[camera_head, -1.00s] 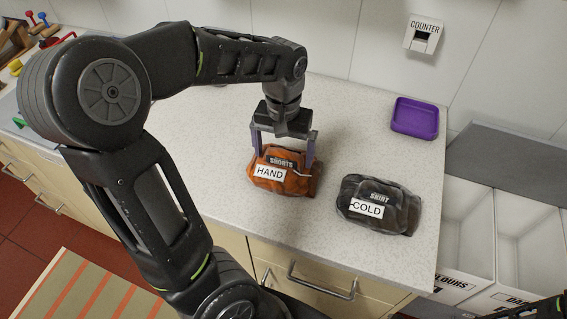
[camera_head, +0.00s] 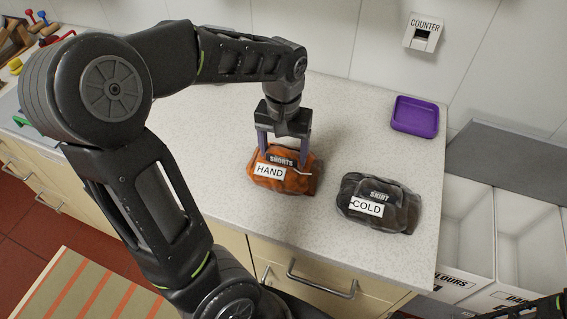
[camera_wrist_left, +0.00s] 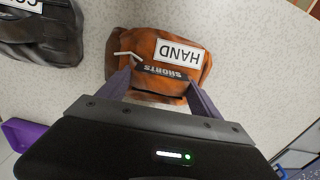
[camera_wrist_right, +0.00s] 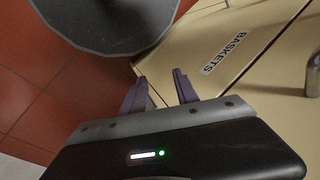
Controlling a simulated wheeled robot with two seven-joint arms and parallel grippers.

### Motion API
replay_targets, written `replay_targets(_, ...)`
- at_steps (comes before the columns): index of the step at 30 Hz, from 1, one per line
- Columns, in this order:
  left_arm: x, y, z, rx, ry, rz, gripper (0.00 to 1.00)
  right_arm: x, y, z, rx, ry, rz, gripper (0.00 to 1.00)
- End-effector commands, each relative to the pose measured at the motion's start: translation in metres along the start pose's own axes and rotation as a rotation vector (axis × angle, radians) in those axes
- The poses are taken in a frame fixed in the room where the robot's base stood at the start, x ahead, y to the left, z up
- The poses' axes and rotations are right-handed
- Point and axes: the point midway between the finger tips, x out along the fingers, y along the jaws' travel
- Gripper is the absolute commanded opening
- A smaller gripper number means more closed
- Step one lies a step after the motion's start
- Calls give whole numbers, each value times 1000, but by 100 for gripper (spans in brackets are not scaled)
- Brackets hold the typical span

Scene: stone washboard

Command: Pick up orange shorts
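The orange shorts (camera_head: 290,180) lie bundled on the counter, with a white HAND label and a dark SHORTS tag. My left gripper (camera_head: 284,160) is lowered over their back part, its fingers drawn in on the bundle from either side. In the left wrist view, the shorts (camera_wrist_left: 150,48) show between and beyond the finger tips (camera_wrist_left: 160,78), which sit by the ends of the SHORTS tag. The exact contact is partly hidden. My right gripper (camera_wrist_right: 160,80) is open and empty, in front of the cabinet front marked BASKETS.
A dark shirt or skirt bundle (camera_head: 378,207) labelled COLD lies to the right of the shorts. A purple tray (camera_head: 415,116) sits at the back right. White bins (camera_head: 470,235) stand beyond the counter's right edge. The counter (camera_head: 345,125) behind the shorts is clear.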

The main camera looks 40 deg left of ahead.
Motion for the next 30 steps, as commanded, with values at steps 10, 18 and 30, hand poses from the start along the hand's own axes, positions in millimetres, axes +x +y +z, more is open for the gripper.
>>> replay_targets(10, 0, 0, 0, 0, 0, 0, 42, 0, 0, 0, 0, 0, 0, 36)
replay_targets(18, 0, 0, 0, 0, 0, 0, 20, 0, 0, 0, 0, 0, 0, 36)
replay_targets(30, 0, 0, 0, 0, 1, 1, 1, 0, 0, 0, 0, 0, 0, 36)
